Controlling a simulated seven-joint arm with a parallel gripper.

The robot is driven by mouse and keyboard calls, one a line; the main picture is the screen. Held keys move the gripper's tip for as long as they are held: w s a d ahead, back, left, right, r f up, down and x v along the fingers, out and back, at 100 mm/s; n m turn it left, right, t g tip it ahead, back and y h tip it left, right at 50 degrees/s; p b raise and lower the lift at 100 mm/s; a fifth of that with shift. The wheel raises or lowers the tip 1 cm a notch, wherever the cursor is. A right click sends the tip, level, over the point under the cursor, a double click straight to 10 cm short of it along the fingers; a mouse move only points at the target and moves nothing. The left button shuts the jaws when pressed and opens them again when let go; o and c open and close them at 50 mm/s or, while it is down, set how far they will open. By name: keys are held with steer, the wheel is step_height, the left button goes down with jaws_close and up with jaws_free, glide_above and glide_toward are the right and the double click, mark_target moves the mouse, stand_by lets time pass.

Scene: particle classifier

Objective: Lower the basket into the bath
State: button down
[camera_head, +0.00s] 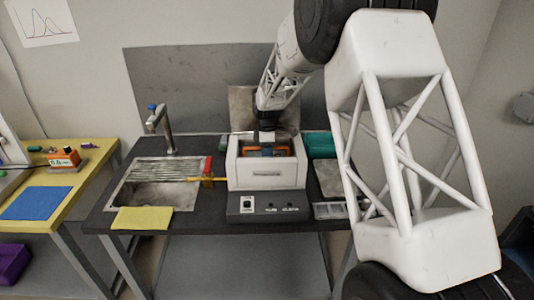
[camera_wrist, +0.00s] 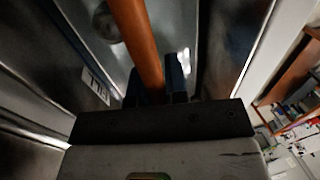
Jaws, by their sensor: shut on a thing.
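The bath (camera_head: 266,178) is a white box with an open top on the dark bench, with a grey control panel at its front. My gripper (camera_head: 266,142) is at the bath's opening, pointing down. In the wrist view, my gripper (camera_wrist: 158,88) is shut on an orange bar, the basket's handle (camera_wrist: 138,40). Orange of the basket (camera_head: 270,152) shows just inside the bath's opening. The bath's metal walls surround the handle in the wrist view. The basket's lower part and its height above the bath's floor are hidden.
A raised grey lid or plate (camera_head: 256,104) stands behind the bath. A sink (camera_head: 165,196) with a rack and tap lies left, with a yellow cloth (camera_head: 144,217) in front. A green box (camera_head: 320,146) stands right. A yellow-handled tool (camera_head: 205,180) lies between sink and bath.

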steer(key=shift+f, duration=0.3)
stand_by(0.4)
steer(key=c, duration=1.1)
jaws_free()
steer(key=shift+o, duration=0.2)
steer(key=shift+r, duration=0.1)
step_height(320, 180, up, 7)
steer(key=w, duration=0.1)
steer(key=shift+w+r, duration=0.2)
steer(key=shift+w, duration=0.1)
steer(key=shift+s+r, duration=0.1)
